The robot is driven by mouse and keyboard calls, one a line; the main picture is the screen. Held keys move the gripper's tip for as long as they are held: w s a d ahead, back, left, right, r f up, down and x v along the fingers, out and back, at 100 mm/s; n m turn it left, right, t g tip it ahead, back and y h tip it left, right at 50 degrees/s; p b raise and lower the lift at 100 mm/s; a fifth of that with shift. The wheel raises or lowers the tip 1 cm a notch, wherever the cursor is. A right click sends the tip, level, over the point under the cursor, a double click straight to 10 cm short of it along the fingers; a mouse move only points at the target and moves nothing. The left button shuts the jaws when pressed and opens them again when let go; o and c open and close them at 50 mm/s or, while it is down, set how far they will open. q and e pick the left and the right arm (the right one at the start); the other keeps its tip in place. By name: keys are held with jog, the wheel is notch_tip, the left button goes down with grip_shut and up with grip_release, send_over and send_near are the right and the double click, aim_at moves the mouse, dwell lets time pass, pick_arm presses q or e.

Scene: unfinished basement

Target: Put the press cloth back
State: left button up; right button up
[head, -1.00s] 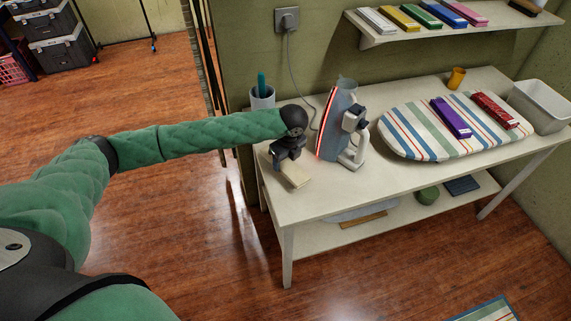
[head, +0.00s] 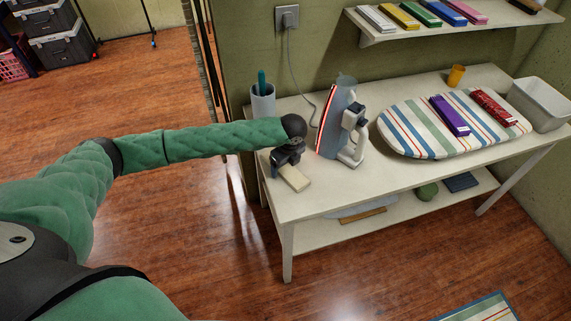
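A small flat cream piece (head: 295,178), which may be the folded press cloth, is at the left front of the white table (head: 335,200), left of the iron. My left gripper (head: 284,164) is right at its rear left end, pointing down. Its fingers are dark and small, so I cannot tell whether they are shut on the piece or only beside it. The upright iron (head: 338,122) stands close to the right of the gripper. A striped ironing board (head: 410,132) carries a purple packet (head: 450,116) and a red packet (head: 494,108). My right gripper is not in view.
A grey cup (head: 262,104) with a teal item stands behind the gripper. A cord runs from the wall socket (head: 287,18) toward the iron. An orange cup (head: 456,76) and a pale bin (head: 541,104) stand at the right. A wall shelf (head: 383,36) holds several coloured packets.

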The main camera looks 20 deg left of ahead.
aim_at(289, 171)
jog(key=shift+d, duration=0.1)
pick_arm(q)
jog(key=shift+r, duration=0.15)
jog(key=shift+r+b, duration=0.3)
notch_tip(289, 171, up, 11)
jog(key=s+d+b, duration=0.1)
jog(key=b, duration=0.2)
jog(key=shift+d+b, duration=0.25)
jog(key=shift+b, duration=0.1)
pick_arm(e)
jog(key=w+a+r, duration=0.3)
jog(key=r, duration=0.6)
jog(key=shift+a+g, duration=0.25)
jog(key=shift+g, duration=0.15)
